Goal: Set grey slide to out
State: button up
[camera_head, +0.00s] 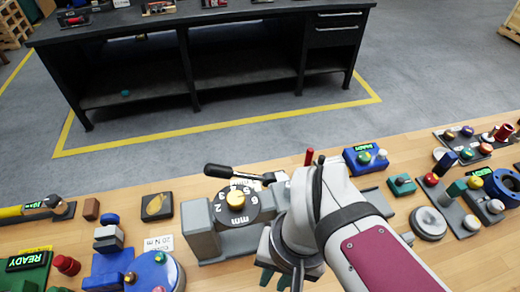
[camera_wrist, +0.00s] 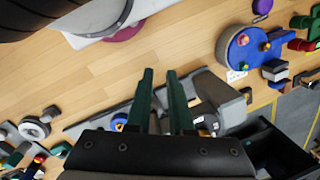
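My gripper (camera_head: 275,279) points down in front of the device. In the wrist view, its two dark green fingers (camera_wrist: 162,75) are apart with nothing held between them. The grey rail (camera_wrist: 102,115) lies left of the fingers, and a grey block (camera_wrist: 222,98) is to the right.
A blue device (camera_head: 155,272) and a green READY box (camera_head: 27,262) stand left. A blue display box (camera_head: 363,160) and a grey-white round piece (camera_head: 428,223) are right. Several coloured knobs crowd the far right. Bare wood shows at the bench's back edge.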

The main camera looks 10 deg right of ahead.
jog(key=shift+o, duration=1.2)
jog(key=shift+w+r, duration=0.1)
jog(key=shift+w, duration=0.1)
jog(key=o, duration=0.4)
jog(key=shift+n+h, duration=0.3)
jog(key=shift+n, duration=0.6)
jog(key=w+d, duration=0.2)
jog(key=w, duration=0.1)
jog(key=w+d+r, duration=0.1)
jog(key=w+d, duration=0.1)
jog(key=w, duration=0.1)
jog(key=w+d, duration=0.2)
jog(key=d, duration=0.1)
jog(key=shift+w+r, duration=0.15)
jog(key=shift+w, duration=0.25)
jog(key=w+d+f+n+h, duration=0.15)
jog(key=w+d, duration=0.25)
jog(key=d, duration=0.6)
jog(key=w+d+f+n, duration=0.2)
jog(key=w+d+f, duration=0.15)
jog(key=d, duration=0.65)
jog(key=f, duration=1)
jog(key=w+f, duration=0.1)
jog(key=f, duration=0.4)
jog(key=shift+f, duration=0.1)
grip_shut()
